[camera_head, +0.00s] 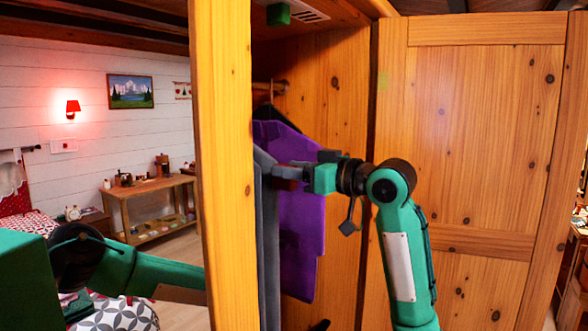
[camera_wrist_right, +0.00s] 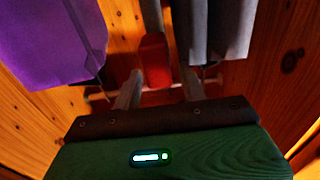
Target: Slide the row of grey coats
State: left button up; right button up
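The grey coats (camera_head: 267,250) hang in the open wardrobe, mostly hidden behind its front post. In the right wrist view the grey coats (camera_wrist_right: 215,28) hang at the upper right. My right gripper (camera_head: 268,168) reaches into the wardrobe at the coats' upper part. In the right wrist view its fingers (camera_wrist_right: 160,88) are apart, with a gap between them. The right finger is close below the coats; I cannot tell whether it touches. A red piece (camera_wrist_right: 153,60) shows beyond the gap. My left arm enters at the lower left; its gripper is hidden.
A purple garment (camera_head: 303,225) hangs just right of the grey coats, behind my right wrist. The rail (camera_head: 270,88) is above. The wardrobe's front post (camera_head: 224,170) stands left of my right gripper, and its door (camera_head: 480,150) is open on the right.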

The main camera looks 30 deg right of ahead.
grip_shut()
jog(key=w+d, duration=0.3)
jog(key=d, duration=0.6)
jog(key=shift+w+d, duration=0.2)
jog(key=shift+w, duration=0.2)
jog(key=shift+o, duration=1.1)
grip_release()
jog(key=b+v, duration=0.6)
jog(key=v, duration=0.7)
jog(key=shift+s, duration=0.35)
